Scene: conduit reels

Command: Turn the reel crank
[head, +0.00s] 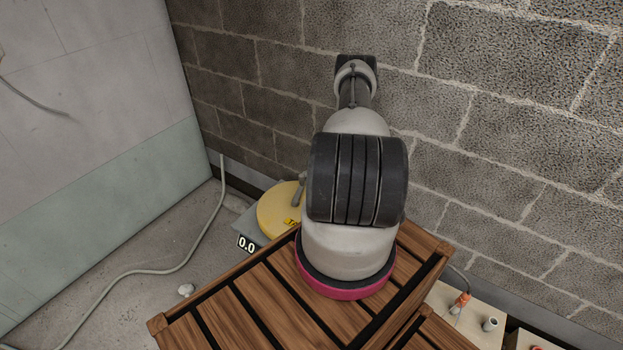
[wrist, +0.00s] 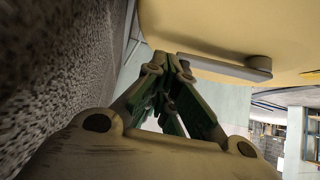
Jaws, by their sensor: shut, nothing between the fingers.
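The yellow reel (head: 277,212) is a round disc low by the block wall, partly hidden behind my arm in the head view. Its grey crank (head: 299,191) shows at its right edge, next to my arm. In the wrist view the yellow reel face (wrist: 215,28) fills the top, with the grey crank bar (wrist: 222,66) lying along it. My gripper (wrist: 172,62) is shut and empty, its fingertips close to the left end of the bar. I cannot tell whether they touch it. My gripper is hidden in the head view.
A display reading 0.0 (head: 247,244) stands beside the reel. The block wall (head: 500,130) rises close behind. A pale hose (head: 190,258) runs over the floor at left. A light wooden surface (head: 440,302) at lower right carries an orange-and-grey item (head: 460,302) and a white fitting (head: 490,324).

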